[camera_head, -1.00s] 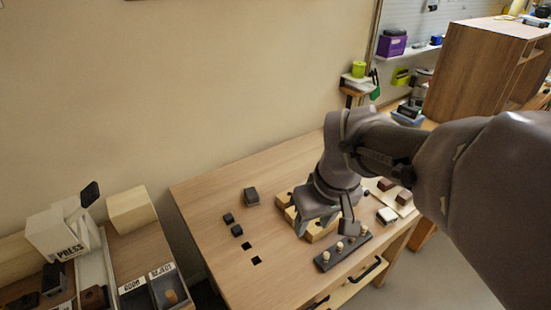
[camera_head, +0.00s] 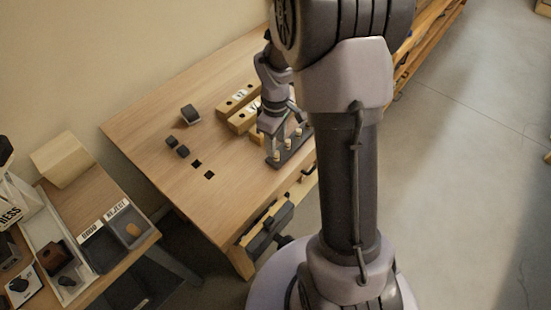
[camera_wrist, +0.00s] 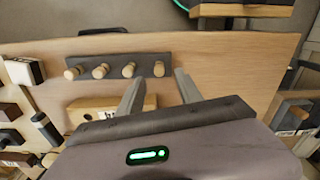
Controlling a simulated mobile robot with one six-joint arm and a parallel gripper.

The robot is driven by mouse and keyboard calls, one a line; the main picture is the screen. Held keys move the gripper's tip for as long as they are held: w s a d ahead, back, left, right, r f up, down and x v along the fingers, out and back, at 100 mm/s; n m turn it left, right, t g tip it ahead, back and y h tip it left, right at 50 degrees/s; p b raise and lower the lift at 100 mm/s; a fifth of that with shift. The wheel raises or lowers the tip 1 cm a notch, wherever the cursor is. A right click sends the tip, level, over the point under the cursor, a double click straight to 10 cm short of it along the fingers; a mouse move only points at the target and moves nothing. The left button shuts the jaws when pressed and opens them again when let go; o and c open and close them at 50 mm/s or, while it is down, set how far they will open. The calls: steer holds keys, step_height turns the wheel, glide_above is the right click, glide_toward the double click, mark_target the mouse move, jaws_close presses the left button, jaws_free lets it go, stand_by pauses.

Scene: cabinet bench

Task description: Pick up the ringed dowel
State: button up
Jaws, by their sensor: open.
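Several pale wooden dowels stand in a dark rack (camera_wrist: 115,85) near the bench edge. In the head view the rack (camera_head: 274,161) lies beneath my gripper (camera_head: 279,128). In the wrist view my gripper (camera_wrist: 160,80) is open and empty, and the rightmost dowel (camera_wrist: 159,68) shows just beyond the gap between the fingertips. The other dowels include one at the left end (camera_wrist: 72,73). I cannot make out a ring on any dowel, so I cannot tell which is the ringed one. My arm hides part of the rack in the head view.
Wooden blocks with holes (camera_head: 237,102) lie beside the rack. A dark block (camera_head: 190,114), smaller dark pieces and square holes are farther left on the bench. A side table has GOOD and REJECT bins, with a wooden piece (camera_head: 133,229) in the REJECT bin. The bench's left part is mostly clear.

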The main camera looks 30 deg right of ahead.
mark_target(276, 156)
step_height(276, 156, down, 6)
steer(key=b, duration=0.3)
steer(key=shift+d+r, duration=0.1)
steer(key=shift+r, duration=0.3)
jaws_close()
steer(key=shift+r, duration=0.1)
